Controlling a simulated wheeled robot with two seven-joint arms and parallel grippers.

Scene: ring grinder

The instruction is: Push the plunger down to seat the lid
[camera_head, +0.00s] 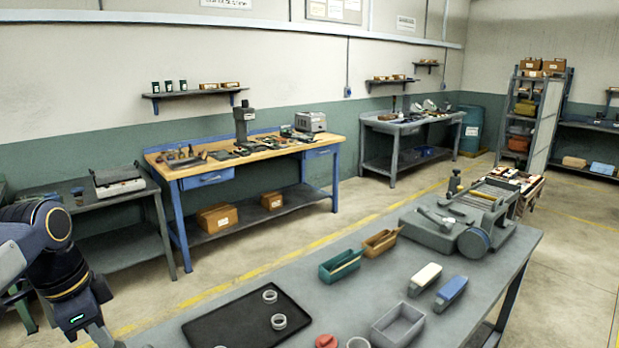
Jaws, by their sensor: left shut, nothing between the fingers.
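A grey ring grinder machine (420,231) stands at the far right end of the grey table (535,243). It has a handle-like lever on top, a round blue-rimmed part at its front and a dark upright knob (454,182) at its back. I cannot tell which part is the plunger, and I cannot make out a lid. My left gripper (103,337) is at the bottom left, partly cut off by the frame edge. It is shut and empty, left of the black tray and far from the grinder. My right gripper is out of view.
A black tray (225,322) holds light rings (279,321). Near it are a red round piece (326,341), a grey open box (398,325), green (340,266) and brown (380,243) bins, and white (425,278) and blue (451,292) blocks. Workbenches line the back wall.

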